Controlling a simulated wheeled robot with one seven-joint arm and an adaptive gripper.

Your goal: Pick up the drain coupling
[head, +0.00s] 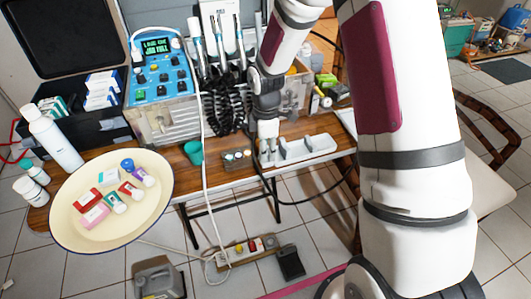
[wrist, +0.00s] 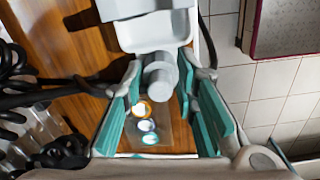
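The drain coupling looks to be the short grey cylindrical piece (wrist: 160,82) in the wrist view. It sits at the near end of a white tray-like basin (wrist: 152,33) and appears to touch it. My gripper (wrist: 160,70) is open, with one teal-padded finger on each side of the grey piece. I see gaps beside it, and no clear contact. In the head view my gripper (head: 267,152) points down at the left end of the white basin (head: 308,149). There I cannot tell the coupling apart from the gripper.
A small box with round items (head: 236,157) stands left of my gripper, with a teal cup (head: 194,152) beyond it. A blue control unit (head: 160,75) and black coiled hoses (head: 222,108) stand behind. A cream plate (head: 70,225) holds small boxes. A white cable hangs in front.

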